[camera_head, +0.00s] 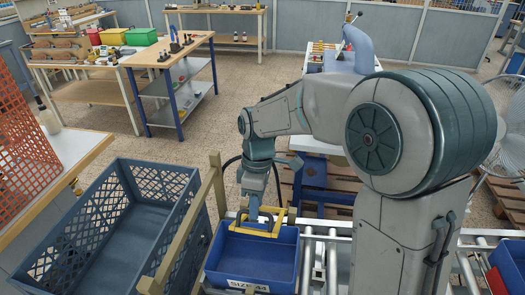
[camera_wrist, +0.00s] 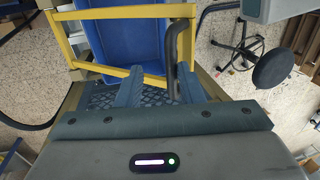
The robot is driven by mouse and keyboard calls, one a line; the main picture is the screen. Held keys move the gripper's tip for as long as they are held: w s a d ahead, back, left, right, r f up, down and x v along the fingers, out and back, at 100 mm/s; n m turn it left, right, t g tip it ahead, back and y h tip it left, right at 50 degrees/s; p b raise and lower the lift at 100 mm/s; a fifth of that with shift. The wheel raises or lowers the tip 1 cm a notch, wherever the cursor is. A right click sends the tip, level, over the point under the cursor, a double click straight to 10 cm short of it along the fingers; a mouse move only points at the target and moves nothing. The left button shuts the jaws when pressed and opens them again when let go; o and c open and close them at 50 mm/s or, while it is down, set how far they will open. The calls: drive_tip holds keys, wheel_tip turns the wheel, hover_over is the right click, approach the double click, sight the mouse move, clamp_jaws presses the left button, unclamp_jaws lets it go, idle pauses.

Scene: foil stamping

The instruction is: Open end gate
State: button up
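In the wrist view the yellow frame (camera_wrist: 98,67) crosses in front of the blue bin (camera_wrist: 122,35). A dark grey curved bar (camera_wrist: 171,55) meets the frame at its right side. My gripper (camera_wrist: 158,88) has its two fingers apart, close to the frame's lower bar and the grey bar's end. I cannot tell whether they touch. In the head view my gripper (camera_head: 254,212) is low over the frame, its fingertips mostly hidden.
A blue-grey crate (camera_head: 120,225) stands at left, with a wooden rail (camera_head: 186,235) between it and the bin. Roller rails (camera_head: 318,255) run to the right of the bin. A workbench (camera_head: 170,55) is farther back, with open floor before it.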

drive_tip(key=w+d+r, duration=0.1)
drive_tip(key=w+r, duration=0.7)
drive_tip(key=shift+d+r+p, duration=0.3)
drive_tip(key=shift+r+p, duration=0.05)
drive_tip(key=shift+p, duration=0.1)
idle(0.7)
idle(0.3)
